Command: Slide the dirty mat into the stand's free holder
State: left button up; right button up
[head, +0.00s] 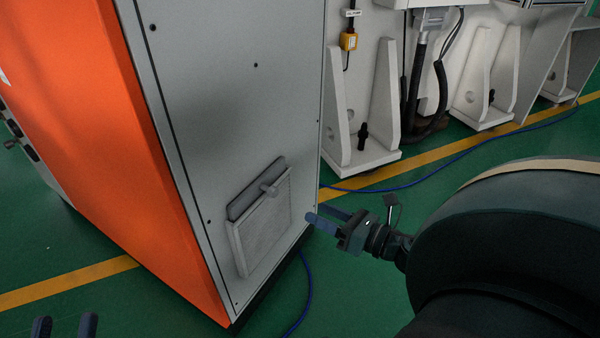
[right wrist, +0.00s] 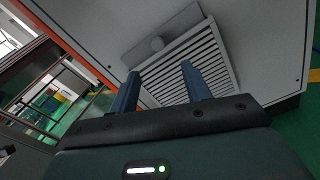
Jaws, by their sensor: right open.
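I cannot make out a dirty mat, and no stand or holder is recognisable. My right gripper (head: 318,216) is open and empty, just right of the housing; it also shows in the right wrist view (right wrist: 160,80). My left gripper (head: 65,323) shows only its spread, empty fingertips at the lower left.
The tall cabinet (head: 225,80) has an orange side (head: 95,130) and fills the left. White machine brackets (head: 365,120) stand behind at the right. A blue cable (head: 307,290) lies on the green floor, which has yellow lines (head: 70,282).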

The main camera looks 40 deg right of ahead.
aim_at(276, 193)
pick_arm(q)
jog(key=shift+w+a+r+m+t+h+b, duration=0.25)
jog(key=shift+w+r+m+t+h+b, duration=0.15)
jog(key=shift+r+m+b, duration=0.25)
pick_arm(e)
jog(key=x, duration=1.2)
jog(key=shift+w+a, duration=0.15)
pick_arm(q)
jog(key=shift+r, duration=0.1)
pick_arm(e)
grip_shut()
pick_arm(q)
jog(key=shift+r, duration=0.1)
pick_arm(e)
jog(key=shift+r, duration=0.15)
